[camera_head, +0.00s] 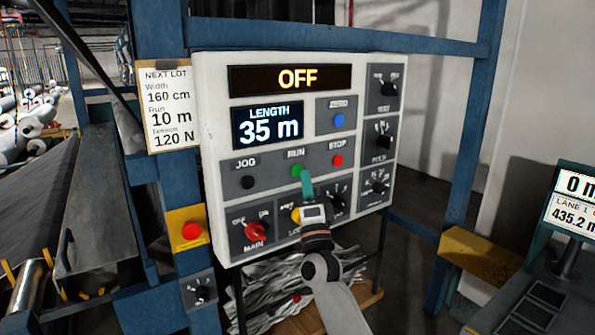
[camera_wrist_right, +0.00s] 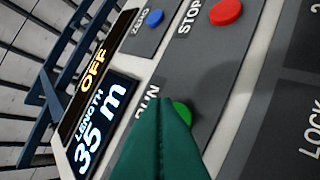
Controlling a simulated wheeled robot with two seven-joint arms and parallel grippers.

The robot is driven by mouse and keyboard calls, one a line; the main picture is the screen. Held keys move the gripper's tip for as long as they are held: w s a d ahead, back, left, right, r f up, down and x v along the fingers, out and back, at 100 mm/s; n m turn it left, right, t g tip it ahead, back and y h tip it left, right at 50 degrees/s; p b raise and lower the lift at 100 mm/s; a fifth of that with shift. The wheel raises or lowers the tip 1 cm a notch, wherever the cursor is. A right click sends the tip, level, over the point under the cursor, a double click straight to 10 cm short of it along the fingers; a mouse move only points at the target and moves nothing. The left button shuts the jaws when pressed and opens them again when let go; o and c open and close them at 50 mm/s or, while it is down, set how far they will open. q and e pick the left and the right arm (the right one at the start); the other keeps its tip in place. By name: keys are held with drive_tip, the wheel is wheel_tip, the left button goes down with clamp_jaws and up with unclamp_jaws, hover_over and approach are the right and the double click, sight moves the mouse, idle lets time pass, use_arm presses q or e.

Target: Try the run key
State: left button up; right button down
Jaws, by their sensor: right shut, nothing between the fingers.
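The control panel (camera_head: 215,150) is a white box with an OFF display (camera_head: 297,78) and a LENGTH display (camera_head: 268,125) reading 35 m. The green RUN key (camera_head: 296,170) sits between the black JOG key (camera_head: 248,182) and the red STOP key (camera_head: 337,160). My right gripper (camera_head: 306,178) is shut and empty, its teal fingertips just below and right of the RUN key. In the right wrist view the fingertips partly cover the green RUN key (camera_wrist_right: 183,110); I cannot tell whether they touch it. My left gripper is not in view.
A red MAIN switch (camera_head: 256,231) is at the lower left of the panel. A blue ZERO key (camera_head: 338,120) and several black knobs are at the right. A red button on a yellow box (camera_head: 188,229) is on the blue post. A lot card (camera_head: 170,108) reads 10 m run.

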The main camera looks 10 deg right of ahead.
drive_tip(key=s, duration=0.1)
drive_tip(key=s+d+p, duration=0.1)
drive_tip(key=s, duration=0.1)
drive_tip(key=s+p, duration=0.1)
drive_tip(key=shift+s+d, duration=0.25)
drive_tip(key=shift+d, duration=0.1)
idle(0.4)
